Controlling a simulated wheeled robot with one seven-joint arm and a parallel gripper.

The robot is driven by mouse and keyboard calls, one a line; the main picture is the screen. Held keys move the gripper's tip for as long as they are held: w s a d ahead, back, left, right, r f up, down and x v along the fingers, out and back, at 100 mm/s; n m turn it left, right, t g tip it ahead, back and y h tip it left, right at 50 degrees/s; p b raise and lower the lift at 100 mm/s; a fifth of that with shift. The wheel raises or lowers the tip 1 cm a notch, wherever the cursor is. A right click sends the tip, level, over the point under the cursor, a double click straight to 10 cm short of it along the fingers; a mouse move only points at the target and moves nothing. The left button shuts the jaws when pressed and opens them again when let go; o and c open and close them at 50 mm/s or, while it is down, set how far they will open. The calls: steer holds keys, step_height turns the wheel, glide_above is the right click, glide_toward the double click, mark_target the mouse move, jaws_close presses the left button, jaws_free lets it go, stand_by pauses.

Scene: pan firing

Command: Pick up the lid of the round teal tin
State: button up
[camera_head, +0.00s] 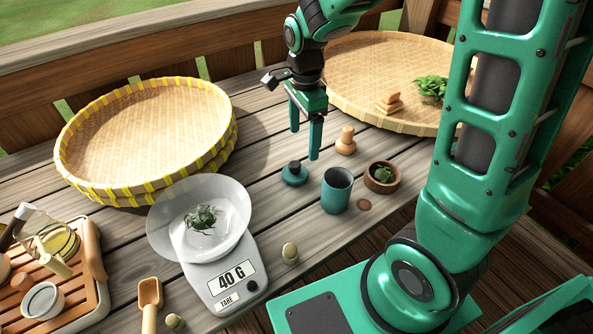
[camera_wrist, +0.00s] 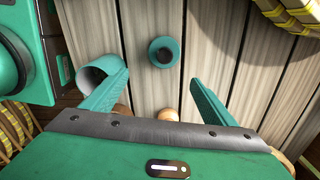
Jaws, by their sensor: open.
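The teal lid (camera_head: 293,179), a round disc with a dark knob, lies on the table planks, apart from the tin. It also shows in the wrist view (camera_wrist: 163,52), beyond my fingertips and roughly centred between them. The round teal tin (camera_head: 337,192) stands upright and open to the right of the lid; in the wrist view the tin (camera_wrist: 97,70) is partly hidden behind my left finger. My gripper (camera_head: 304,145) is open and empty, fingers pointing down, above the table and behind the lid in the head view. In the wrist view its fingers (camera_wrist: 158,82) are spread wide.
A wooden peg-shaped piece (camera_head: 346,141) and a wooden bowl of leaves (camera_head: 394,183) stand near the tin. A scale (camera_head: 222,284) reading 40 G carries a clear bowl of leaves.

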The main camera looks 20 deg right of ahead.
mark_target(295, 163)
steer(key=shift+w+a+f+m, duration=0.2)
steer(key=shift+w+a+f, duration=0.15)
steer(key=shift+a, duration=0.2)
steer(key=shift+w+a+f+m, duration=0.2)
steer(key=shift+a+f, duration=0.1)
steer(key=shift+a, duration=0.2)
step_height(295, 163, down, 4)
steer(key=shift+f, duration=0.25)
steer(key=shift+s+f, duration=0.1)
steer(key=shift+f, duration=3)
steer(key=shift+c, duration=0.3)
steer(key=c, duration=1.1)
